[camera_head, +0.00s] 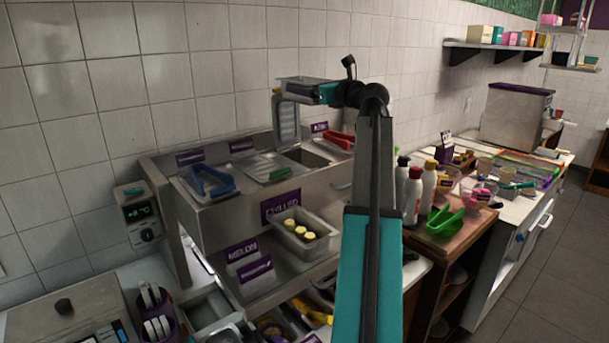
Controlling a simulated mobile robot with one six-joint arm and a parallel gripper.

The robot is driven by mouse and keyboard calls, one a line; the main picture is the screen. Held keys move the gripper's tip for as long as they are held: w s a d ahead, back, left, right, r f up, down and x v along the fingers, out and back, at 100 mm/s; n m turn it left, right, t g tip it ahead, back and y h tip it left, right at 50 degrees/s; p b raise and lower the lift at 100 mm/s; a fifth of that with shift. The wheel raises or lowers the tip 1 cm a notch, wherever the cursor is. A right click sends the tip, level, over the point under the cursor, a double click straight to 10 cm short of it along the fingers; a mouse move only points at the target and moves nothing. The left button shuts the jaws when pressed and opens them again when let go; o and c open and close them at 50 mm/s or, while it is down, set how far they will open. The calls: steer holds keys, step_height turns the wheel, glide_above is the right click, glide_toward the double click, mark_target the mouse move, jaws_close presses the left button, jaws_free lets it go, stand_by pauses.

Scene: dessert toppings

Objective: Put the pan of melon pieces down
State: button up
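My gripper (318,93) is raised high near the tiled wall, above the back of the steel counter unit. A shallow grey metal pan (299,80) is at its end, clear of the counter, and appears held. It is seen nearly edge-on, so its contents are hidden. The fingers are small and partly hidden. A grey upright panel (287,121) shows just below the pan; I cannot tell whether it is attached. A sign reading MELON (243,250) stands on the lower steel shelf.
A metal pan of pale yellow pieces (286,239) sits on the lower shelf. Bottles (412,193) and a green scoop (445,222) stand right of my arm.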

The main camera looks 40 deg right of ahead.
step_height(320, 180, down, 13)
steer(key=p, duration=0.2)
steer(key=shift+f, duration=0.2)
stand_by(0.4)
steer(key=shift+f+p, duration=0.55)
steer(key=shift+f, duration=1.7)
steer(key=shift+f, duration=0.6)
steer(key=o, duration=1.4)
steer(key=shift+c, duration=0.2)
